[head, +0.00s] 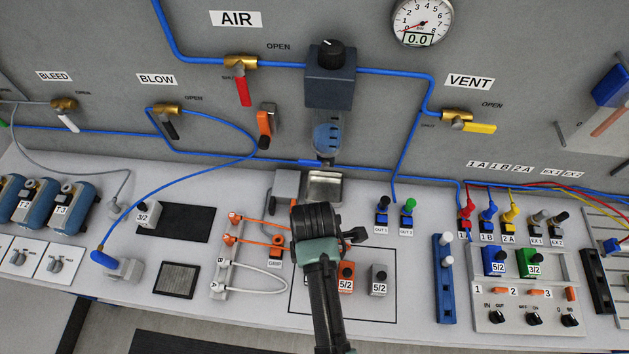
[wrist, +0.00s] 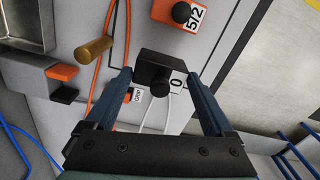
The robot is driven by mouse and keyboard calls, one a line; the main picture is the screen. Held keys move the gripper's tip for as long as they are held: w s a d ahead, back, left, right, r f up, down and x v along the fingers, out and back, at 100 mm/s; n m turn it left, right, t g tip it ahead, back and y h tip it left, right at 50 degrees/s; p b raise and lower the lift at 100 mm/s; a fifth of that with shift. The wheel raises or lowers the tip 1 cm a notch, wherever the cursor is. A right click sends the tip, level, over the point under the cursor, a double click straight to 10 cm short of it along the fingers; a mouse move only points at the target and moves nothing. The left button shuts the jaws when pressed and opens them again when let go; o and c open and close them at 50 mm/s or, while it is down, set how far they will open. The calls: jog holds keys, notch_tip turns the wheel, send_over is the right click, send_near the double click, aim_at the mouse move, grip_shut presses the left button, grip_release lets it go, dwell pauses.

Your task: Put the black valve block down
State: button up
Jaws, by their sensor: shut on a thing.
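My gripper (wrist: 157,80) is shut on the black valve block (wrist: 155,66) in the wrist view. The block is small and dark, with a round black knob and a white label partly seen at its right side. One finger is on each side of it. In the head view my wrist (head: 318,250) is over the middle of the bench and hides most of the fingers. A dark piece shows at its right side, too small to tell apart. The gap between block and bench cannot be judged.
An orange 5/2 block (head: 346,278) and a grey 5/2 block (head: 379,281) stand inside an outlined rectangle on the bench. A metal tray (head: 324,187) is behind. Orange hoses (head: 262,241) run left of my wrist. Bare bench shows inside the outline's right part.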

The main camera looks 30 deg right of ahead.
jog(key=shift+f, duration=1.85)
jog(key=shift+f, duration=0.15)
jog(key=o, duration=1.3)
jog(key=shift+c, duration=0.2)
notch_tip(320, 180, up, 12)
jog(key=shift+r, duration=0.2)
